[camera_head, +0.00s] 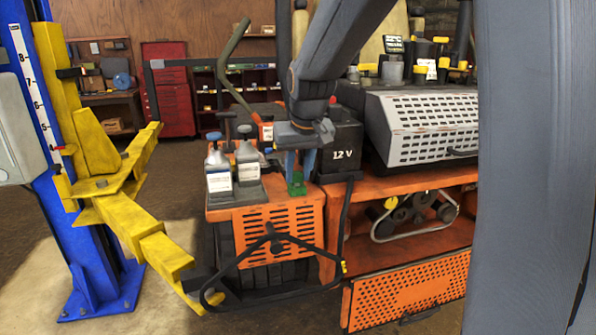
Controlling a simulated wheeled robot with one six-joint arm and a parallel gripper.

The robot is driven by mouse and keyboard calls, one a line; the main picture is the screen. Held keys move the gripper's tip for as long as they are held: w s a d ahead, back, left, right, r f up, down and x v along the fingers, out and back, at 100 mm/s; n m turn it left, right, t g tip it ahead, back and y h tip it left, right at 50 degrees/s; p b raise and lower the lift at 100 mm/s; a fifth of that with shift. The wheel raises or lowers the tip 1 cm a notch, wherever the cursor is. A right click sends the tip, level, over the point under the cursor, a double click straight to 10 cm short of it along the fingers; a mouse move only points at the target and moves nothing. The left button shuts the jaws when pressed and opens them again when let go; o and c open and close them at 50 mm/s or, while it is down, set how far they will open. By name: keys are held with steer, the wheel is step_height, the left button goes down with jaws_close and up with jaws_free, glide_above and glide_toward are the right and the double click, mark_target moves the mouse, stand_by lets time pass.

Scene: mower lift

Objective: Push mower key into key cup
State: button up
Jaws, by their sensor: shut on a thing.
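My gripper (299,167) points down over the orange mower's deck, in front of the black 12 V battery. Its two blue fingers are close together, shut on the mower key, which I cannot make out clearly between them. A small green piece (296,184) shows right at the fingertips, at deck level. I cannot tell whether it is the key cup or part of the key, nor how deep the key sits.
Two grey bottles (219,172) stand left of my gripper on the mower (265,218). The 12 V battery (342,154) is close on the right. A yellow lift arm (135,215) on a blue post (88,245) stands left.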

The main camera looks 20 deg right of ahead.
steer(key=shift+f, duration=0.3)
steer(key=o, duration=1.1)
steer(key=b+v, duration=0.1)
steer(key=v, duration=0.6)
steer(key=shift+r+b, duration=0.4)
steer(key=shift+s, duration=0.15)
